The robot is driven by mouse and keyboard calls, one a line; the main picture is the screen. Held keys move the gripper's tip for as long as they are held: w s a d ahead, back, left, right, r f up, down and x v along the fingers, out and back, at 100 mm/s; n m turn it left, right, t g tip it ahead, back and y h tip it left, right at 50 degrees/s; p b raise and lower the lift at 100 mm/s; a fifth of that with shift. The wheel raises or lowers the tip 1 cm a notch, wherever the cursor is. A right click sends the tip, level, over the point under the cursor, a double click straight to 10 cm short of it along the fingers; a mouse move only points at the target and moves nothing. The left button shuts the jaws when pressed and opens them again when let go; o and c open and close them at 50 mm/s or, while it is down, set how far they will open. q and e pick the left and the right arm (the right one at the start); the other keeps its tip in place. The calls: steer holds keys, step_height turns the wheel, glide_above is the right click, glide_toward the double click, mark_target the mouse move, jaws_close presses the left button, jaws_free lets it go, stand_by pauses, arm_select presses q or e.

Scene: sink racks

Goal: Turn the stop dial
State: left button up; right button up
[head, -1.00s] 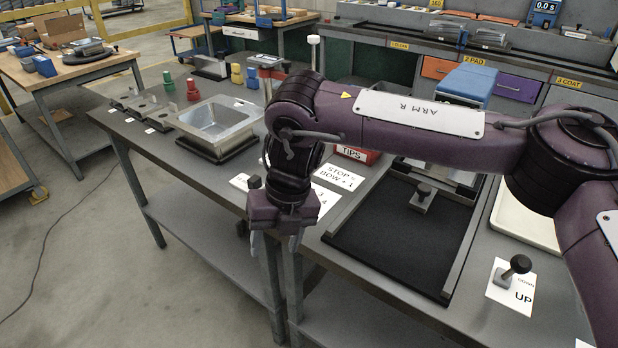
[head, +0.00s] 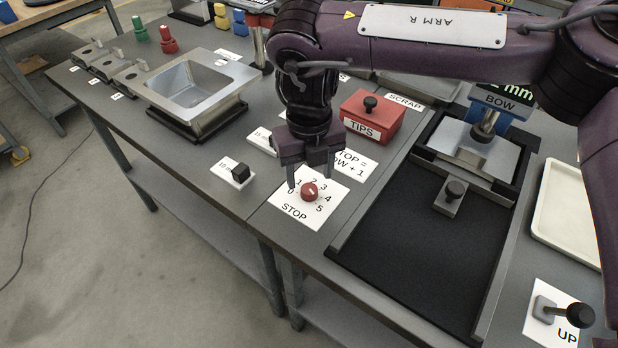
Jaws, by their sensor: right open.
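The stop dial (head: 309,191) is a red round knob with a pale pointer mark. It sits on a white card (head: 296,212) marked STOP, with the numbers 0 to 5 around it. The pointer seems to aim toward the upper side, near 2 or 3; I cannot tell exactly. My right gripper (head: 310,182) is open above the dial, pointing down, one finger on each side of it in the picture. I cannot tell whether the fingers touch the knob. My left gripper is not in view.
A card reading STOP = BOW + 1 (head: 352,168) lies behind the dial, partly hidden. A red TIPS box (head: 373,124) stands behind it. A black-knobbed block (head: 236,172) is to the left. The dark framed bed (head: 420,240) lies right, with an UP lever (head: 562,312) beyond.

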mark_target(309, 188)
steer(key=f, duration=0.2)
steer(key=shift+w+f, duration=0.2)
steer(key=shift+f, duration=0.9)
steer(key=c, duration=1)
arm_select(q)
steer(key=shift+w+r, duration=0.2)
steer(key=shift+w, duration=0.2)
